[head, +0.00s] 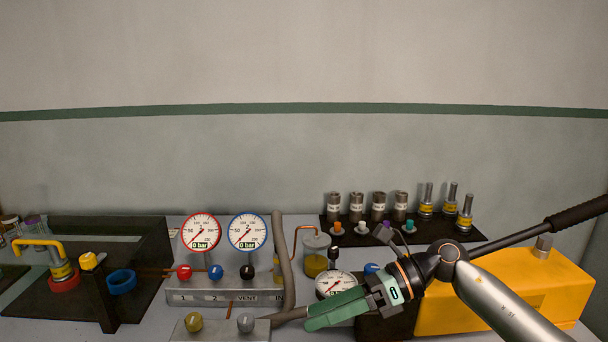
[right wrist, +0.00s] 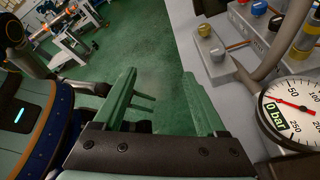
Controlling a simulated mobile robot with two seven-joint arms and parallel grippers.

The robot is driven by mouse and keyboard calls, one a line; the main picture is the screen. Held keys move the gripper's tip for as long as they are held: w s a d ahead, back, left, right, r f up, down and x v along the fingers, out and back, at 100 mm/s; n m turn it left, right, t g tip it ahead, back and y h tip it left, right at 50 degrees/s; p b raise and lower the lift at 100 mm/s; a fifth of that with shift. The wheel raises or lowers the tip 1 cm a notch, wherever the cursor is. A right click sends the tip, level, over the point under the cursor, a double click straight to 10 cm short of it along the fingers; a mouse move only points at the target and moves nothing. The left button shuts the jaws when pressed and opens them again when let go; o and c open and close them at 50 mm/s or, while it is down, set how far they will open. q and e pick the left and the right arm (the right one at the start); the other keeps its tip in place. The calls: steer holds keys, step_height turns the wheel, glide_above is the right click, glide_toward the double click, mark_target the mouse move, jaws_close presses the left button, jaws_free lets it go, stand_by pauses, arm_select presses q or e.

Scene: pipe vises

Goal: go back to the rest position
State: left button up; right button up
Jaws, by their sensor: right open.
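My right gripper (head: 335,312) shows in the head view at the lower middle, its green fingers pointing left in front of the pump unit. In the right wrist view its two green fingers (right wrist: 160,90) stand apart with nothing between them, above the green floor and beside the bench edge. My left gripper does not show in the head view, and I cannot make it out in the right wrist view.
A round gauge (head: 338,284) lies close behind my right fingers. A yellow pump (head: 510,295) with a black-gripped lever is at right. The valve panel (head: 220,296) with two dials stands at centre-left. A vise stand (head: 108,295) is at left, and a dark rack (head: 455,238) of fittings behind.

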steer(key=s+a+m+t+y, duration=0.1)
steer(key=a+m+y, duration=0.3)
steer(key=m+y, duration=0.1)
steer(key=d+f+m+t+h+p, duration=0.1)
steer(key=d+f+m+t+h, duration=0.55)
steer(key=m, duration=0.95)
steer(key=d+f+m+t+h+p, duration=0.25)
steer(key=f+m+t, duration=0.55)
steer(key=m+t, duration=0.5)
steer(key=s+d+f+m+g+h, duration=0.3)
steer(key=s+d+f+m+g, duration=0.1)
steer(key=s+f, duration=0.5)
steer(key=s+d+f+m+g+h, duration=0.4)
steer(key=s+f+m+g, duration=0.1)
steer(key=s+f+m, duration=0.4)
steer(key=shift+s+d+g, duration=0.3)
steer(key=shift+s+g, duration=0.05)
steer(key=shift+s, duration=0.3)
